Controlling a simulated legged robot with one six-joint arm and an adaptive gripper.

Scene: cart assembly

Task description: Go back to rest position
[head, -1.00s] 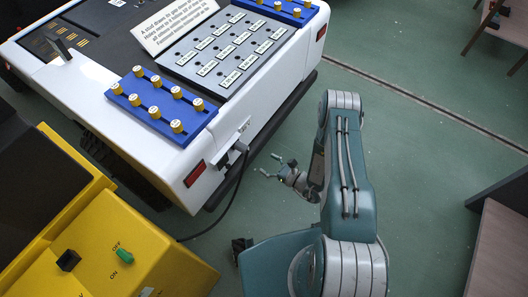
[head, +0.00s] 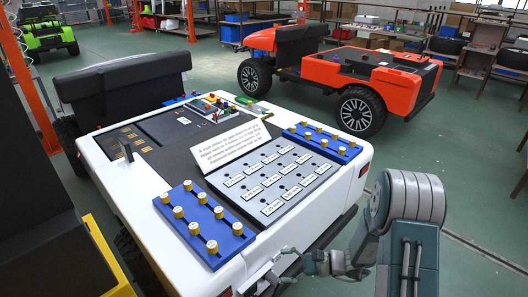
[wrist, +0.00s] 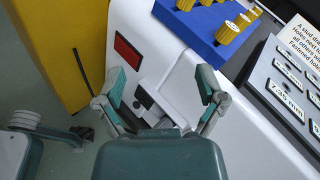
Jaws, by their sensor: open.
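I cannot tell whether the fingers touch the cart. My arm (head: 408,215) stands bent at the right of the head view.
Blue racks of yellow knobs (head: 204,222) and a grey labelled panel (head: 270,182) lie on the cart. A yellow cabinet (wrist: 65,45) stands beside it. An orange vehicle (head: 372,75) is farther back. Green floor (head: 480,190) is clear to the right.

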